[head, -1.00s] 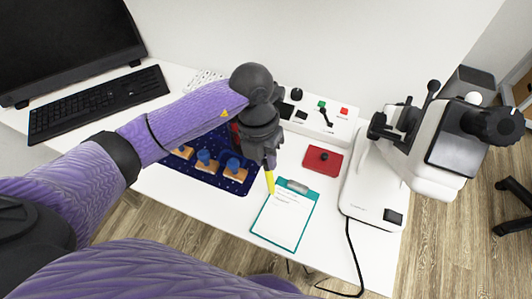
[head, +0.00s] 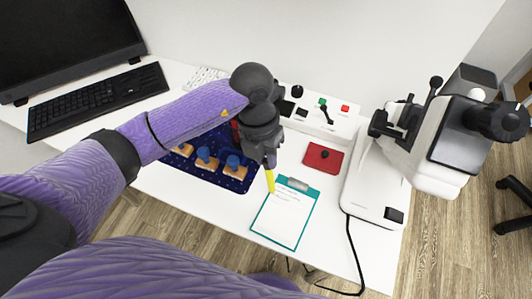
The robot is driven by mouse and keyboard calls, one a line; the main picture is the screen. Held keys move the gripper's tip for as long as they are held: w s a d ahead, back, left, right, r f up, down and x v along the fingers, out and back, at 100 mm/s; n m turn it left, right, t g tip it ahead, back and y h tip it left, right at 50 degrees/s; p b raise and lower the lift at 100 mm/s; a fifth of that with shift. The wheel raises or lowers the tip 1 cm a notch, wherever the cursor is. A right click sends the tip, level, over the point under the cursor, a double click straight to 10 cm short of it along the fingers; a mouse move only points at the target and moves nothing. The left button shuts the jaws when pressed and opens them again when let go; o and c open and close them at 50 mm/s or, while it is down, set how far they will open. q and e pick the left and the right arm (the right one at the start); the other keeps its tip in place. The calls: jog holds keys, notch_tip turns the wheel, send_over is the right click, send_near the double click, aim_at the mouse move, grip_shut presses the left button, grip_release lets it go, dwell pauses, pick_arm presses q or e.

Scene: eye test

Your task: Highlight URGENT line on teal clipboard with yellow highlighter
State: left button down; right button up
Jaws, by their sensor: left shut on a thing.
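The teal clipboard (head: 258,231) lies on the white table with a white sheet under its metal clip. The lines on the sheet are too small to read. My left gripper (head: 268,164) is shut on the yellow highlighter (head: 270,181). The highlighter points down, its lower end at the upper left part of the sheet. I cannot tell whether the tip touches the paper. The gripper's fingers are mostly hidden by my wrist. My right gripper is not in view.
A dark blue mat (head: 215,178) with several blue-topped wooden pieces lies left of the clipboard. A red pad (head: 323,158) with a black knob lies at upper right. A white eye-test instrument (head: 373,190) stands to the right. A white control box (head: 335,122) is behind. A keyboard (head: 97,100) is far left.

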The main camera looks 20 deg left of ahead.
pick_arm(q)
jog(key=shift+f, duration=0.25)
jog(key=shift+d+r, duration=0.1)
jog(key=shift+d, duration=0.05)
jog(key=shift+d, duration=0.3)
jog(key=shift+s+d, duration=0.2)
jog(key=shift+d, duration=0.95)
jog(key=d+p, duration=0.1)
jog(key=d, duration=0.1)
jog(key=shift+s+d, duration=0.1)
jog(key=shift+d, duration=0.3)
jog(key=shift+d, duration=0.1)
